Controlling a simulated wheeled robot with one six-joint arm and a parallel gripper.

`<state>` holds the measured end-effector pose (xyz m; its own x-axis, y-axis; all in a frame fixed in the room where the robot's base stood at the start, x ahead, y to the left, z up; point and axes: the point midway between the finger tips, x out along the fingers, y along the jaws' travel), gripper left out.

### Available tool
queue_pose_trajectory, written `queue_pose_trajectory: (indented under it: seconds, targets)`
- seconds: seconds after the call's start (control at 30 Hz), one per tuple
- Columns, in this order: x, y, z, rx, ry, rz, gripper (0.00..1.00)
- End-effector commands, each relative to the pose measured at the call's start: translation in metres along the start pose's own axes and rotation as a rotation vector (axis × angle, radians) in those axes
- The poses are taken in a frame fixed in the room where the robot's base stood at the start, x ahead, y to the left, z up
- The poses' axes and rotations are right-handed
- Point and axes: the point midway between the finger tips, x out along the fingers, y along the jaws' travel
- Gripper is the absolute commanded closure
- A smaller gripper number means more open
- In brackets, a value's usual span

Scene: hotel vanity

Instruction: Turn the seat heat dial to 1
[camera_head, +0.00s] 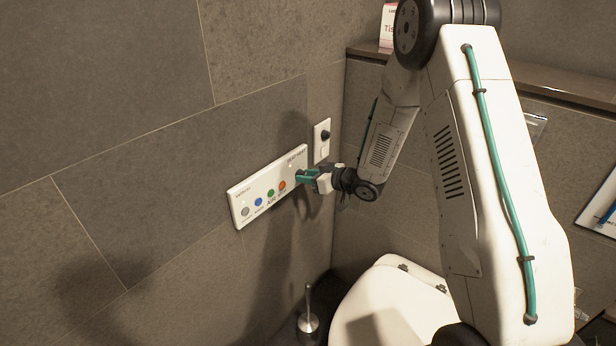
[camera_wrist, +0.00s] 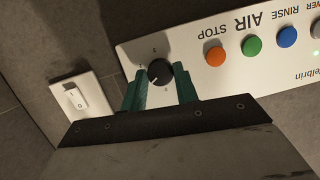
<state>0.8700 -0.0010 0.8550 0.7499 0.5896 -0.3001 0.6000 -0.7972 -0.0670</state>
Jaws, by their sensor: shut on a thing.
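A white control panel (camera_head: 262,188) is mounted on the grey tiled wall. The black round seat heat dial (camera_wrist: 159,71) sits at the panel's left end in the wrist view, where the panel appears upside down. A pale pointer mark on the dial points down-left in that view; the small marks around it are too faint to read surely. My gripper (camera_head: 301,177) reaches the panel's right end in the head view, where it hides the dial. Its teal fingers (camera_wrist: 160,80) stand on either side of the dial, shut on it.
Orange (camera_wrist: 215,57), green (camera_wrist: 252,46) and blue (camera_wrist: 288,37) buttons lie beside the dial on the panel. A white wall switch (camera_wrist: 75,98) is close to my fingers. Below are a toilet (camera_head: 385,300) and a brush holder (camera_head: 308,322). A ledge (camera_head: 560,84) runs behind my arm.

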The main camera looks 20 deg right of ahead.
Motion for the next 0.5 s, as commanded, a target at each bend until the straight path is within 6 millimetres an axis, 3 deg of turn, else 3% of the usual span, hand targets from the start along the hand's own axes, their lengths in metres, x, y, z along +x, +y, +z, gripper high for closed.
queue_pose_trajectory:
  seconds: [0.2, 0.23, 0.3, 0.5]
  targets:
    - [-0.0004, 0.0006, 0.0004, 0.0, -0.001, 0.001, 0.93]
    - [-0.0004, 0.0005, 0.0004, 0.0, -0.001, 0.001, 0.68]
    - [-0.0003, 0.0005, 0.0003, -0.001, 0.0, 0.001, 0.49]
    - [0.0003, -0.0003, 0.0, -0.001, 0.0, 0.0, 0.49]
